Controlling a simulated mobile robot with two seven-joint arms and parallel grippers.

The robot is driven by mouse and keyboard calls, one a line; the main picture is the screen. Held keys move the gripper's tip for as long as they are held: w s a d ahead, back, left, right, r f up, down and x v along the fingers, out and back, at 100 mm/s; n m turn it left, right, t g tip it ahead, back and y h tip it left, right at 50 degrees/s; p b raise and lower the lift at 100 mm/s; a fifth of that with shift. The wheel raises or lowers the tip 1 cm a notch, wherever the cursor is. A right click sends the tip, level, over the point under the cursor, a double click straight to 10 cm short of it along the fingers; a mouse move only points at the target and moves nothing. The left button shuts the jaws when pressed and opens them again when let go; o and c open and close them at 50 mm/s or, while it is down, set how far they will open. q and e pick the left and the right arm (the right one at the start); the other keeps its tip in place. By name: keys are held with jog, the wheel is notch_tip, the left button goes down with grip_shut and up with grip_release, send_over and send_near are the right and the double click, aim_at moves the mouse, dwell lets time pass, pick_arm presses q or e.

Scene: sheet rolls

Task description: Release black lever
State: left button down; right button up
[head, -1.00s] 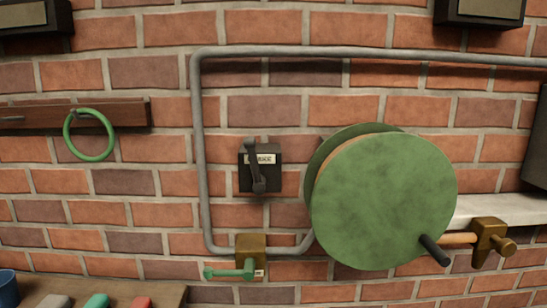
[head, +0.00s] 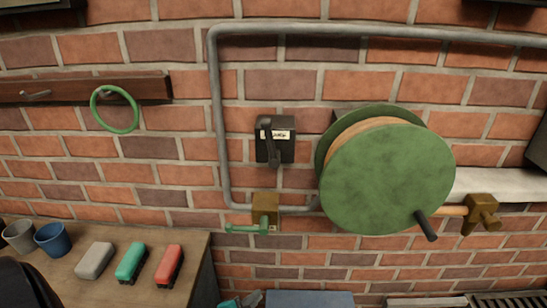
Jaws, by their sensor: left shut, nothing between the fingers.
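The black lever (head: 270,143) is on a dark switch box (head: 288,148) on the brick wall, left of the green reel. Its handle runs nearly vertically across a pale label, which I cannot read. My left gripper (head: 30,284) shows as a dark shape in the bottom left corner, partly cut off by the frame. It is shut and empty, well below and left of the lever, not touching it. My right gripper is not in view.
A large green reel (head: 385,180) with a black crank stands out right of the lever. A grey pipe (head: 219,120) runs around the box to a brass valve (head: 265,208). A wooden bench (head: 205,265) holds cups and coloured blocks. The wall around the lever is clear.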

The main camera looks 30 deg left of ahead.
pick_arm(q)
jog(key=w+a+r+m+t+p, duration=0.1)
jog(key=w+r+t+p, duration=0.1)
jog(key=r, duration=0.7)
jog(key=w+r+m+t+p, duration=0.1)
jog(key=w+r+m, duration=0.15)
jog(key=r, duration=0.65)
jog(key=m+t+h+p, duration=0.1)
jog(key=m+t+p, duration=0.2)
jog(key=t+p, duration=0.1)
send_near(273, 143)
jog(key=d+r, duration=0.2)
jog(key=d, duration=0.3)
jog(key=shift+s, duration=0.15)
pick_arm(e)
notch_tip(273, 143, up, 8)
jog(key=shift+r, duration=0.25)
pick_arm(q)
jog(key=w+a+p, duration=0.2)
jog(key=w+a, duration=0.2)
jog(key=w, duration=0.4)
jog(key=shift+w, duration=0.35)
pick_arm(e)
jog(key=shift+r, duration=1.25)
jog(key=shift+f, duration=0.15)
